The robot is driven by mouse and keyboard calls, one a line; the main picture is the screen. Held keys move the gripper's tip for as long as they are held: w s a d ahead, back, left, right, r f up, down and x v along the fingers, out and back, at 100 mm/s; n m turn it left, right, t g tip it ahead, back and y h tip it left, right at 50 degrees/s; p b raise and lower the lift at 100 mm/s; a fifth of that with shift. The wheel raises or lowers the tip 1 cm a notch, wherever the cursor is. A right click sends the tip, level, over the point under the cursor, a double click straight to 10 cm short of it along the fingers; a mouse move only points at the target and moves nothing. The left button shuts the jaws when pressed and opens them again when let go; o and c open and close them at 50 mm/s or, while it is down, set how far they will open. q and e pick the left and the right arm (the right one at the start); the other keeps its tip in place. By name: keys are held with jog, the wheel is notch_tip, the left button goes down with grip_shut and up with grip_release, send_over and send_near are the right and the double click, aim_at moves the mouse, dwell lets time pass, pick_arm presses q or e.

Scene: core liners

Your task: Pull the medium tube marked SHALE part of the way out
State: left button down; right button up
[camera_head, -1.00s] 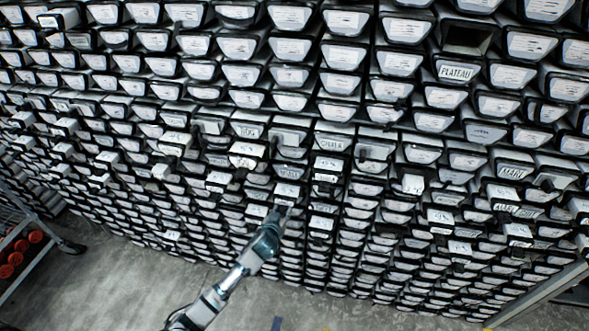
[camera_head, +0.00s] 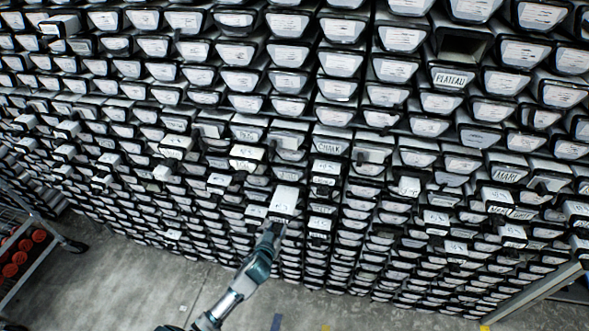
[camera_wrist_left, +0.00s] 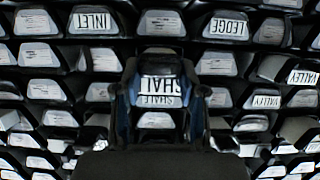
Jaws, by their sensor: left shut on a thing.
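The tube marked SHALE (camera_head: 286,198) sticks out of the wall of tubes in the head view, with a length of its pale top showing in front of its neighbours. My left gripper (camera_head: 272,230) is at its front end, reaching up from below. In the left wrist view the SHALE tube (camera_wrist_left: 160,88) has its lettering between the two dark fingers of my left gripper (camera_wrist_left: 160,118), which is shut on it. The fingers hide the sides of its end. The back of the tube is inside the rack. My right gripper is not in view.
Rows of similar tubes surround it, several sticking out, such as one marked CHALK (camera_head: 332,146). The wrist view shows INLET (camera_wrist_left: 93,22) and LEDGE (camera_wrist_left: 226,27) tubes above. A cart (camera_head: 30,250) stands at the left. The floor (camera_head: 150,285) below is mostly clear.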

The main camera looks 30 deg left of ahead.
pick_arm(q)
jog(key=shift+s+d+f+p, duration=0.1)
jog(key=shift+s+d+p, duration=0.1)
jog(key=shift+s, duration=0.4)
jog(key=shift+s+d+p, duration=0.1)
jog(key=shift+s+d, duration=0.05)
jog(key=shift+s, duration=0.4)
jog(key=s+d+p, duration=0.2)
jog(key=s+d, duration=0.1)
jog(key=s, duration=1.2)
jog(key=shift+s+d, duration=0.2)
jog(key=shift+d, duration=0.1)
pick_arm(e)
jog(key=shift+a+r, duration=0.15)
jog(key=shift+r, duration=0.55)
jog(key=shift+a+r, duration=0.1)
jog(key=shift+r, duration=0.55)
